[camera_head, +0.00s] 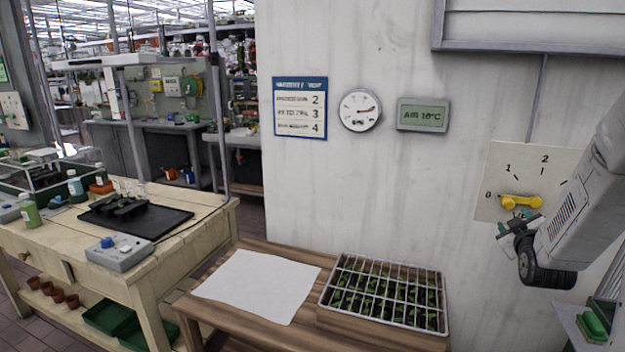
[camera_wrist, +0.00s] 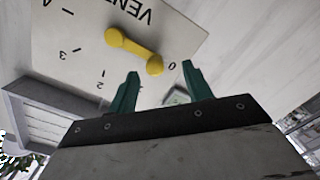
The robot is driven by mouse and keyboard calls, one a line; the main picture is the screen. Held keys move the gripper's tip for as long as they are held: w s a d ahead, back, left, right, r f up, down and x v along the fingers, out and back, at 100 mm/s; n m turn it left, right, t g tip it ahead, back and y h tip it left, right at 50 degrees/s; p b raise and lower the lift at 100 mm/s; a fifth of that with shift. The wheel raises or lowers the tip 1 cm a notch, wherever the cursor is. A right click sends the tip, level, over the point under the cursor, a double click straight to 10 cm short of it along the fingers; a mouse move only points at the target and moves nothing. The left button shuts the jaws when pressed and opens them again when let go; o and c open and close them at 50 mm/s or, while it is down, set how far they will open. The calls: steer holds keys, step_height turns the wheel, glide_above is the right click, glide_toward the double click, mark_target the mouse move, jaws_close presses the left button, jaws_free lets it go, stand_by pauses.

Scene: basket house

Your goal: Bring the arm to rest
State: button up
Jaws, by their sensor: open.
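My gripper (camera_head: 515,228) is at the right in the head view, on the end of my raised arm, just in front of the pale dial panel on the wall. In the wrist view its two green fingers (camera_wrist: 158,88) stand apart with nothing between them. The yellow handle (camera_head: 522,202) on the panel (camera_head: 545,165) lies nearly level, with one end near the 0 mark. In the wrist view the handle (camera_wrist: 135,50) lies beyond the fingertips and looks apart from them; its exact distance is hard to tell.
A seedling tray (camera_head: 340,318) and a white sheet (camera_head: 258,285) lie on the wooden table below. A sign (camera_head: 300,108), a round gauge (camera_head: 360,110) and a display reading AIR 10°C (camera_head: 422,115) hang on the wall. A green object (camera_head: 594,325) is at the lower right.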

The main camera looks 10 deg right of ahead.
step_height(320, 180, down, 6)
steer(key=s+f+m+g+y, duration=0.1)
steer(key=s+m+g, duration=0.1)
steer(key=g, duration=0.2)
steer(key=s+a+f+m+g+y, duration=0.2)
steer(key=s+a+g+y, duration=0.1)
steer(key=s+a+g, duration=0.4)
steer(key=s+a+r+g+y, duration=0.1)
steer(key=s+a+r, duration=0.3)
steer(key=s+a, duration=0.3)
steer(key=s+a+r+g+y, duration=0.1)
steer(key=s+a+r, duration=0.4)
steer(key=s+a, duration=0.3)
steer(key=s+a+r+n+y, duration=0.1)
steer(key=s+a+r+y, duration=0.1)
steer(key=s+a+r, duration=0.3)
steer(key=shift+s+a+r+g, duration=0.35)
steer(key=shift+s+a, duration=1.4)
steer(key=shift+a, duration=1.4)
